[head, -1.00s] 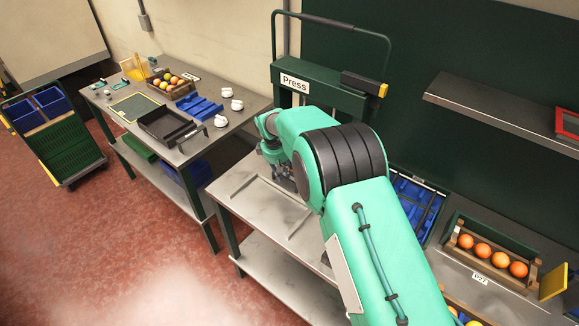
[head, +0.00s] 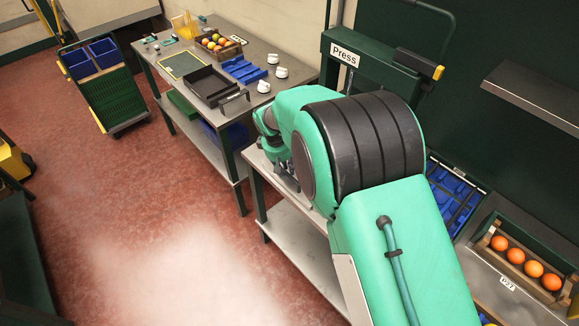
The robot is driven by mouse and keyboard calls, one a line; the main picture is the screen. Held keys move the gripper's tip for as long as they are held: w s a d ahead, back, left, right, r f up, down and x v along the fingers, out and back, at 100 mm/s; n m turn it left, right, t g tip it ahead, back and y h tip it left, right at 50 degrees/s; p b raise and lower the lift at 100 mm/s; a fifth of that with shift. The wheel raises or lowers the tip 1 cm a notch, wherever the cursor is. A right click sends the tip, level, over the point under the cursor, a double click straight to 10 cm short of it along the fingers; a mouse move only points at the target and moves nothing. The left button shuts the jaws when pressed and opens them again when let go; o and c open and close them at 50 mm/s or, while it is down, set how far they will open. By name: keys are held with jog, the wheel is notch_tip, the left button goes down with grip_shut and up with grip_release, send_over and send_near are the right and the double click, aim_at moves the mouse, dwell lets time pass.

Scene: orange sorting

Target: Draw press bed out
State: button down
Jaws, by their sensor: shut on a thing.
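The green press (head: 375,72), marked "Press", stands behind my arm at the middle right. My gripper (head: 286,176) is low at the left of my green arm, over the left part of the press table (head: 252,156). Only a little of it shows beside the arm link. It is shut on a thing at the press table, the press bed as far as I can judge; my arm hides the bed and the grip.
The left table (head: 210,48) holds a dark tray (head: 211,86), blue pieces and a fruit crate. An orange crate (head: 525,265) lies at the right under a grey shelf (head: 540,97). The red floor in front is clear.

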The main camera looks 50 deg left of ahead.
jog(key=shift+s+f, duration=0.1)
jog(key=shift+s, duration=0.15)
jog(key=c, duration=1.6)
grip_release()
jog(key=shift+s, duration=0.1)
jog(key=shift+o, duration=0.2)
jog(key=shift+r, duration=0.2)
jog(key=shift+r, duration=0.55)
notch_tip(320, 180, up, 10)
jog(key=s, duration=0.2)
jog(key=shift+r, duration=0.2)
jog(key=shift+r, duration=0.1)
